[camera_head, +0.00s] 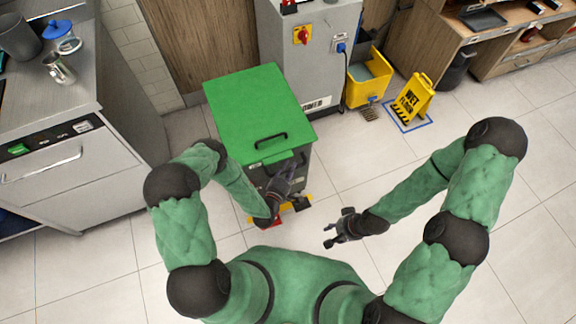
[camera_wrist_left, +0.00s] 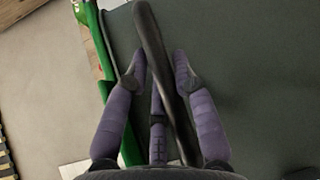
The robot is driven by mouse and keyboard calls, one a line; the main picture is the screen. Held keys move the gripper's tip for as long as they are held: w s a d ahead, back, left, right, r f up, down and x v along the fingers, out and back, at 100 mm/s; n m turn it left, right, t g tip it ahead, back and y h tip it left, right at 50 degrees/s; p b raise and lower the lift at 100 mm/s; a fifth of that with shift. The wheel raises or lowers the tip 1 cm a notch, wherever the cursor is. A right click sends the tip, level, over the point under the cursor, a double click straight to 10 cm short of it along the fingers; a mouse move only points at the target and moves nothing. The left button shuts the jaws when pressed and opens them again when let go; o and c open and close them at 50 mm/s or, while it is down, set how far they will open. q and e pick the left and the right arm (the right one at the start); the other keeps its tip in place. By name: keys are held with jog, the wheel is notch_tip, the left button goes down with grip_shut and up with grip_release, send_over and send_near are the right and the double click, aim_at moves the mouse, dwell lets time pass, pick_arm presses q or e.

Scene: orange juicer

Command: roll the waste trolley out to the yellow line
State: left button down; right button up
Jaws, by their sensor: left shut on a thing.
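The waste trolley is a dark bin with a green lid (camera_head: 255,100) and a small black handle on top of the lid. It stands against the grey machine. My left gripper (camera_head: 290,180) is at the trolley's near side, shut on the trolley's dark handle bar. In the left wrist view the bar (camera_wrist_left: 150,35) runs between the fingers (camera_wrist_left: 160,72), beside the trolley's dark wall (camera_wrist_left: 240,60). My right gripper (camera_head: 335,230) is open and empty over the floor, right of the trolley. Yellow and red patches show at the trolley's foot, partly hidden by my arm; I cannot tell whether they are a line.
The grey machine (camera_head: 325,50) stands behind the trolley. A yellow mop bucket (camera_head: 368,85) and a yellow wet-floor sign (camera_head: 411,98) stand to its right. A steel counter (camera_head: 70,150) is at the left. Tiled floor (camera_head: 480,280) is clear at the right.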

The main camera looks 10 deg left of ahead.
pick_arm(q)
jog(key=shift+s+f, duration=0.1)
jog(key=shift+s, duration=0.1)
jog(key=shift+d, duration=0.1)
jog(key=c, duration=1.3)
grip_release()
jog(key=v, duration=1.2)
